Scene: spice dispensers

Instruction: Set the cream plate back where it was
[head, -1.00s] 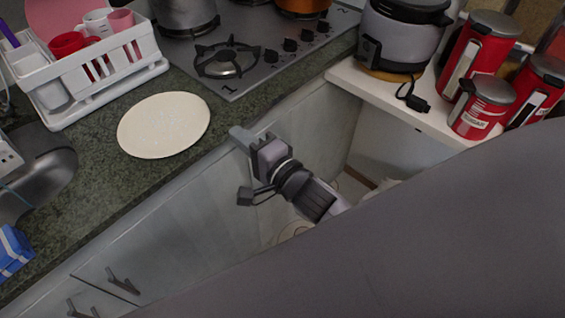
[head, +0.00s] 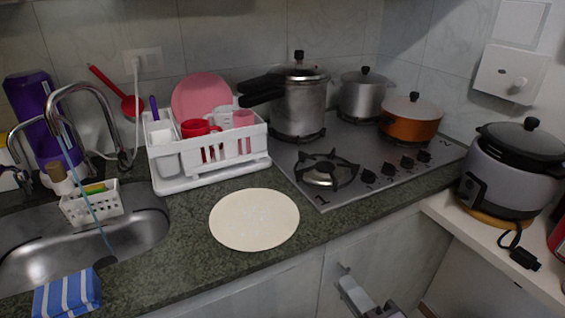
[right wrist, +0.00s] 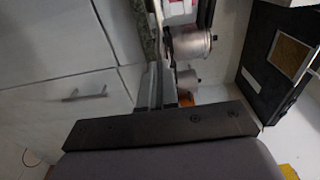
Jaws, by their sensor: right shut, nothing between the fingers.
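The round cream plate (head: 254,219) lies flat on the dark green countertop (head: 190,262), in front of the white dish rack (head: 215,166) and left of the stove. Nothing touches it from above. My right gripper (head: 343,273) shows at the bottom of the head view, in front of the cabinet doors below the counter edge, to the right of the plate and apart from it. It is shut and empty. In the right wrist view its fingers (right wrist: 157,85) show as a narrow grey pair. My left gripper is not in view.
The rack holds a pink plate (head: 201,98) and several cups. The sink (head: 135,222) and a striped blue cloth (head: 68,294) are left. The stove (head: 392,187) carries pots (head: 299,108). A rice cooker (head: 508,174) stands on the right shelf. Counter around the plate is clear.

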